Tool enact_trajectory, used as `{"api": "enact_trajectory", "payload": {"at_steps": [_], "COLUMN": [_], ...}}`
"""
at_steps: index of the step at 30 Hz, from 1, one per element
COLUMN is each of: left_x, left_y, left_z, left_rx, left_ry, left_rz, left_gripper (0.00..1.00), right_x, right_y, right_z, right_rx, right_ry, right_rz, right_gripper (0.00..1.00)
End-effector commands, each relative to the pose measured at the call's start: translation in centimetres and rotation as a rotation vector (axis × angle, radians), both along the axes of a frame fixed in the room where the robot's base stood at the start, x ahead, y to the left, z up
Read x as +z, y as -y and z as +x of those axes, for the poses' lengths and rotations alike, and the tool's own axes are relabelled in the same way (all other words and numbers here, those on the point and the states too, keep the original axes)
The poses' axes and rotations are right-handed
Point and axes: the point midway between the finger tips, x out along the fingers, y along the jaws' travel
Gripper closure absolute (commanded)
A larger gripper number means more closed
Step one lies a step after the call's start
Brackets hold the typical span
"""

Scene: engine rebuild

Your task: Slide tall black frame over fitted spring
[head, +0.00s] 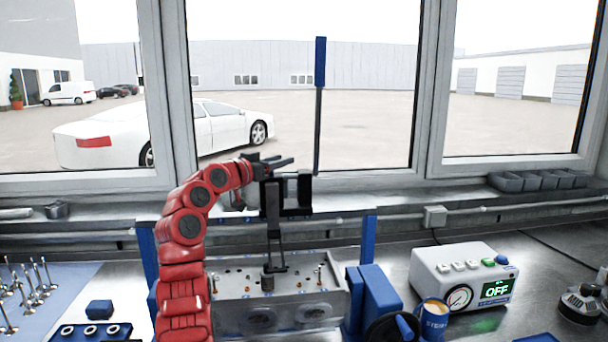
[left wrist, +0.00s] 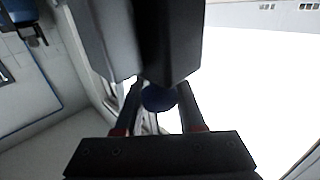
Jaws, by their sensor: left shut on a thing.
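The tall black frame (head: 273,228) stands upright above the grey cylinder head (head: 330,301), with a thin dark lever and blue handle (head: 320,62) rising at its right. My left gripper (head: 279,162) is at the frame's top and is shut on it. In the left wrist view, the gripper's fingers (left wrist: 160,112) sit below a large dark block, with a round dark-blue end between them. A short dark cylinder, which looks like the fitted spring (head: 268,283), stands at the frame's lower end. I cannot tell whether the frame is around it or just above. My right gripper is not in view.
Blue stand posts (head: 368,239) flank the cylinder head. Valves (head: 32,283) stand on a mat at left. The window sill (head: 400,195) runs behind.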

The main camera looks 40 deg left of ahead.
Motion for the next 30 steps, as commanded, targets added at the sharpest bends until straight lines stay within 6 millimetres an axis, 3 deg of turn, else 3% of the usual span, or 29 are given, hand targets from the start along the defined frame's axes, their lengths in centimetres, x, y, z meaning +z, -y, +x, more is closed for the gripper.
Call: {"api": "enact_trajectory", "payload": {"at_steps": [6,17,18,22,23,30], "left_x": [-0.1,0.0,0.0,0.0,0.0,0.0], "left_y": [-1.2,-1.4,-1.4,-1.4,-1.4,-1.4], "left_z": [-1.5,-1.6,-1.6,-1.6,-1.6,-1.6], "left_rx": [-0.001,-0.002,-0.002,-0.002,-0.002,-0.002], "left_ry": [0.0,-0.001,-0.001,-0.001,-0.001,0.0], "left_rz": [-0.001,0.0,0.0,0.0,0.0,0.0], "left_gripper": [1.0,1.0,0.6,0.36,0.32,0.32], "right_x": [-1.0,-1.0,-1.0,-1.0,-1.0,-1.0], "right_y": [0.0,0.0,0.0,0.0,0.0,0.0], "right_z": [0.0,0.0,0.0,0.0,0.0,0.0], "right_rx": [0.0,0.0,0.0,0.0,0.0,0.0], "right_ry": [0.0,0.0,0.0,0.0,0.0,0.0], "right_rz": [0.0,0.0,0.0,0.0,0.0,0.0], "right_gripper": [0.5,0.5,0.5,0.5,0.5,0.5]}}
